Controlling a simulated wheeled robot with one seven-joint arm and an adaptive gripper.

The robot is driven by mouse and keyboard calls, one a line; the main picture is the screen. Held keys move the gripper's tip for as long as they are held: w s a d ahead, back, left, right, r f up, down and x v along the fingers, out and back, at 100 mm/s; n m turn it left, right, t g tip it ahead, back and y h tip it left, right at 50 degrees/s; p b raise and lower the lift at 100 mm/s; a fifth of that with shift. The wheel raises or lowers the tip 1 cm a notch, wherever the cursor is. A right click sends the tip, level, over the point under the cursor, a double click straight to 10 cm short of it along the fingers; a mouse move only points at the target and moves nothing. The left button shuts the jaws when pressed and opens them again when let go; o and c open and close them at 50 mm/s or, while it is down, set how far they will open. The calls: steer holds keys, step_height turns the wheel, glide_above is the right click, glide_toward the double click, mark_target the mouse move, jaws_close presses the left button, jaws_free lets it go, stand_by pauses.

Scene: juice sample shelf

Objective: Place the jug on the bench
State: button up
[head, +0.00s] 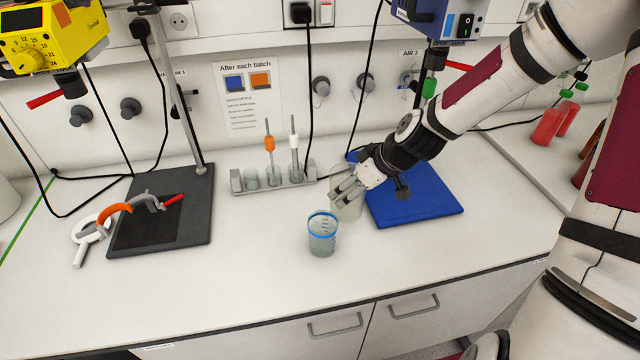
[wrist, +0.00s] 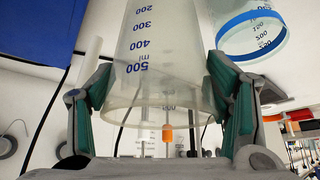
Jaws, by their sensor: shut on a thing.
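The jug (head: 349,209) is a clear, pale measuring vessel with a scale in ml. In the head view it is partly hidden behind my gripper (head: 346,186), just left of the blue mat. The wrist view shows the jug (wrist: 150,45) large between my two fingers, which are shut on its sides near its wide open rim. I cannot tell whether its base touches the bench or hangs slightly above. The bench (head: 270,290) is white, with a broad bare area in front.
A blue-rimmed beaker (head: 322,236) stands close in front-left of the jug. A blue mat (head: 428,200) lies right. A grey rack (head: 275,182) with tools stands behind-left. A dark stand base (head: 190,195) with clamps is at left. The front bench is clear.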

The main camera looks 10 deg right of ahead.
steer(key=shift+w+a+f, duration=0.7)
steer(key=shift+w+a, duration=0.05)
steer(key=shift+w, duration=0.45)
steer(key=shift+w+a+f, duration=0.7)
steer(key=shift+w+a, duration=0.05)
steer(key=shift+w, duration=0.45)
steer(key=shift+w+a+f, duration=0.7)
steer(key=shift+w+a, duration=0.05)
steer(key=shift+w, duration=0.45)
steer(key=shift+f, duration=0.15)
steer(key=o, duration=1.6)
